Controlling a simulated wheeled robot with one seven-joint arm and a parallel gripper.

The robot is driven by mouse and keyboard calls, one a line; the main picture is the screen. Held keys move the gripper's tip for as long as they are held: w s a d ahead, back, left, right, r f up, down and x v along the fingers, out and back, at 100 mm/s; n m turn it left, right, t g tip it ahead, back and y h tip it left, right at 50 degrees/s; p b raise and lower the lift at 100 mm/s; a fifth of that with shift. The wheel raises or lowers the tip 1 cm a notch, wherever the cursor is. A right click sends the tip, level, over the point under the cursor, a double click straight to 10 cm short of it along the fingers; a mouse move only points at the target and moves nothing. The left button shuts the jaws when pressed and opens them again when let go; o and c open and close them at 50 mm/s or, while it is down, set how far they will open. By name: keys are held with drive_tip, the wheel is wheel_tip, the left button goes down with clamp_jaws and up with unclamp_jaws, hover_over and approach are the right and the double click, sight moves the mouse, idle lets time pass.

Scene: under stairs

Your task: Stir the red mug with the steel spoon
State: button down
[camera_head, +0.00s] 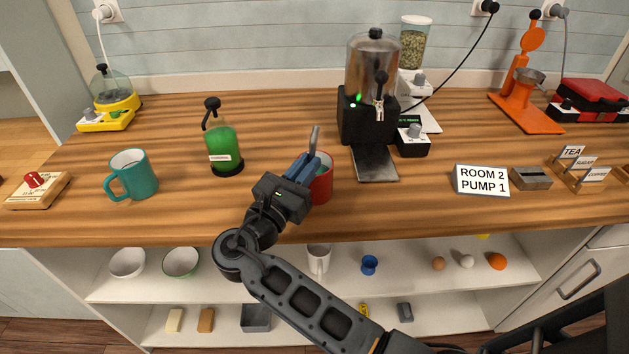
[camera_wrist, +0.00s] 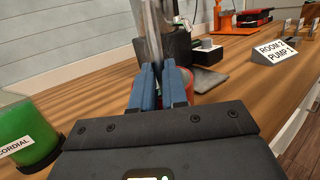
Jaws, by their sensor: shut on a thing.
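The red mug (camera_head: 321,180) stands on the wooden counter, partly hidden behind my gripper. In the wrist view a strip of the red mug (camera_wrist: 186,82) shows behind the fingers. My gripper (camera_head: 305,165) is at the mug's rim on its left side, with blue fingers shut on the steel spoon (camera_head: 314,140). The spoon's handle sticks up above the fingers, and it also shows in the wrist view (camera_wrist: 152,30). The spoon's lower end is hidden, so I cannot tell how deep it sits in the mug.
A black dispenser (camera_head: 367,120) stands just behind and right of the mug. A green cordial bottle (camera_head: 223,150) and a teal mug (camera_head: 131,175) stand to the left. A "ROOM 2 PUMP 1" sign (camera_head: 482,181) stands to the right. Open shelves (camera_head: 210,290) lie below the counter.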

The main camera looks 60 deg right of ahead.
drive_tip(key=shift+s+d+f, duration=0.1)
drive_tip(key=shift+s+f, duration=0.05)
drive_tip(key=shift+f, duration=0.45)
drive_tip(key=shift+s+d+f, duration=0.1)
drive_tip(key=shift+f, duration=0.45)
drive_tip(key=shift+w+d+r, duration=0.1)
drive_tip(key=shift+d+r, duration=0.05)
drive_tip(key=shift+r, duration=1.55)
drive_tip(key=shift+w+d+r, duration=0.1)
drive_tip(key=shift+d+r, duration=0.1)
drive_tip(key=shift+r, duration=1.45)
drive_tip(key=shift+w+d+r, duration=0.1)
drive_tip(key=shift+d+r, duration=0.05)
drive_tip(key=shift+r, duration=1.55)
drive_tip(key=shift+r, duration=0.1)
wheel_tip(320, 180, up, 4)
drive_tip(key=shift+f, duration=0.1)
